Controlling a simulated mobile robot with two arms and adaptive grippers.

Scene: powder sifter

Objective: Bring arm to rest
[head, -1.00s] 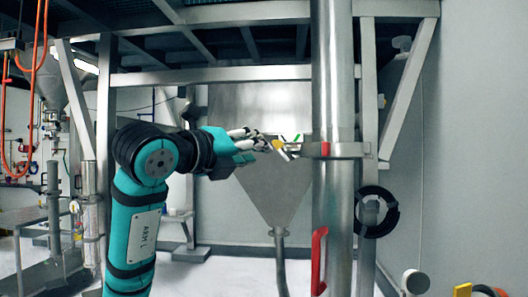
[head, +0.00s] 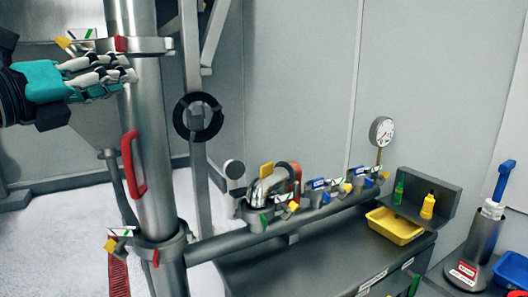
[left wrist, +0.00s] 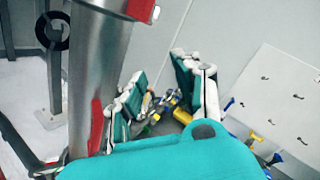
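My left gripper (head: 118,74) is at the upper left of the head view. Its fingers overlap the vertical steel pipe (head: 151,185), just below the upper clamp (head: 150,46). I cannot tell whether they touch the pipe. In the left wrist view its fingers (left wrist: 160,92) are spread apart with nothing between them, and the pipe (left wrist: 92,60) stands to their left. My right gripper is in neither view now.
A red handle (head: 131,165) is on the pipe below my gripper. A horizontal pipe (head: 325,217) with valves runs right over a dark bench (head: 300,265). A yellow tray (head: 395,225), a gauge (head: 382,131) and a blue-handled device (head: 478,240) stand at the right.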

